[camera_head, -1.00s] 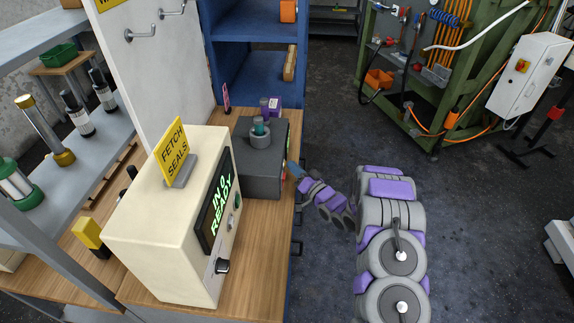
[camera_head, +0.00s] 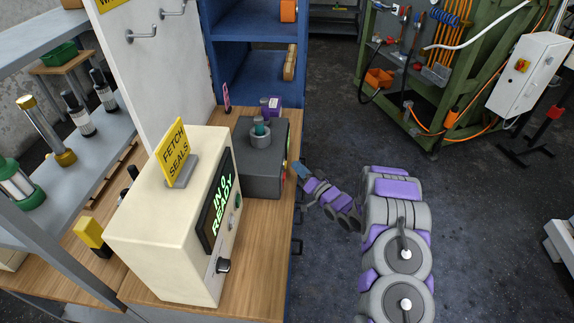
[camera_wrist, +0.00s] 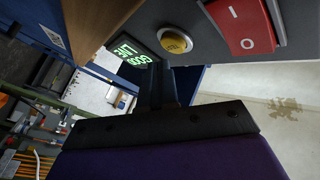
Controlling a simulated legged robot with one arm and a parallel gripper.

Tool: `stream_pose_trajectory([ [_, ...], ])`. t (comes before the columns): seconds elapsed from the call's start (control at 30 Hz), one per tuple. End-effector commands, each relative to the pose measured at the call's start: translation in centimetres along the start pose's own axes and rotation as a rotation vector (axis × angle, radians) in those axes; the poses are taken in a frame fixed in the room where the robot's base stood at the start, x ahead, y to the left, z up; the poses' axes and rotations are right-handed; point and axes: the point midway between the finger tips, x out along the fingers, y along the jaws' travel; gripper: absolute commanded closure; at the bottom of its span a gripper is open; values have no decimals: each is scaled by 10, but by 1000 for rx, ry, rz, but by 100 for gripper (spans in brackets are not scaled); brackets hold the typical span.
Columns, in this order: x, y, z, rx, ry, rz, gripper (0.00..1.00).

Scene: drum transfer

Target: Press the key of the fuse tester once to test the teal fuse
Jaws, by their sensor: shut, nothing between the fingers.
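The fuse tester (camera_head: 262,180) is a dark grey box on the wooden bench. The teal fuse (camera_head: 260,125) stands upright in the round grey socket on its top. In the wrist view, the tester's front shows a round yellow key (camera_wrist: 175,40), a red rocker switch (camera_wrist: 240,25) and a lit green display (camera_wrist: 133,52), hard to read. My gripper (camera_head: 299,170) is shut and empty, just right of the tester's front. In the wrist view, my gripper (camera_wrist: 158,75) is close to the key, with a visible gap in the picture. The key's face is not covered.
A cream box (camera_head: 165,225) with a lit green display and a yellow sign stands nearer on the bench. Open floor (camera_head: 325,115) lies right of the bench. A green rack (camera_head: 440,130) stands farther off.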

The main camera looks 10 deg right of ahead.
Motion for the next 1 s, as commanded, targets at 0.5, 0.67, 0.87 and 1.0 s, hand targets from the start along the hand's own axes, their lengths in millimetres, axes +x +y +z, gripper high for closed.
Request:
stream_pose_trajectory([
  [0.5,-32,24,-24,-1,2,2,100],
  [0.67,-34,25,-25,0,0,0,100],
  [0.87,-34,25,-25,0,0,0,100],
  [1.0,-34,25,-25,0,0,0,100],
])
